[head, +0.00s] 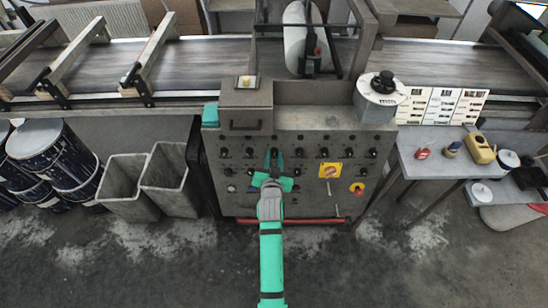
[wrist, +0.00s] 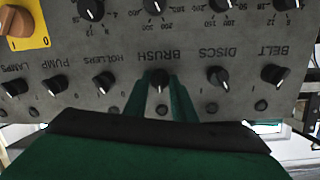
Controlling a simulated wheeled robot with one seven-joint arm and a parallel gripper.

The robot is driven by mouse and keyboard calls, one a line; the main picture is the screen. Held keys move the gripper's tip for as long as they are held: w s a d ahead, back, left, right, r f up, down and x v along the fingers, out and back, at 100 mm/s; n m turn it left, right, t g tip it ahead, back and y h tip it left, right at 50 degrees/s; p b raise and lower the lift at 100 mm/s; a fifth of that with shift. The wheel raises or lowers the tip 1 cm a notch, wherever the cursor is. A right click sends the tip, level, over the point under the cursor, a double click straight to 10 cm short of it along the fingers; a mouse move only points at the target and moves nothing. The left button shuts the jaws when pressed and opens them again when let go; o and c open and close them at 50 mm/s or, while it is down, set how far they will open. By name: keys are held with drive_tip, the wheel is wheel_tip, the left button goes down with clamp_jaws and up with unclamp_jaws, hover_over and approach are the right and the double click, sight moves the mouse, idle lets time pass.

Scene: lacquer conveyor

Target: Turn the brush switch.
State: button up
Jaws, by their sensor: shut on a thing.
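The brush switch (wrist: 159,79) is a small black knob with a pale pointer line, under the label BRUSH, which reads upside down in the wrist view. My gripper (wrist: 159,92) has one green finger on each side of this knob and is shut on it. The knob's pointer line runs toward the bottom of the wrist view. In the head view my gripper (head: 274,154) reaches the middle of the grey control panel (head: 300,205), and its fingers mostly hide the brush switch there.
Similar knobs sit close on both sides: the rollers switch (wrist: 104,80) and the discs switch (wrist: 217,76). A red bar (head: 305,221) runs along the panel's bottom.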

drive_tip(key=n, duration=0.5)
drive_tip(key=shift+h, duration=0.4)
drive_tip(key=shift+n, duration=0.3)
drive_tip(key=o, duration=1.1)
drive_tip(key=shift+c, duration=0.2)
drive_tip(key=shift+s, duration=0.1)
drive_tip(key=shift+s, duration=0.3)
drive_tip(key=v, duration=1)
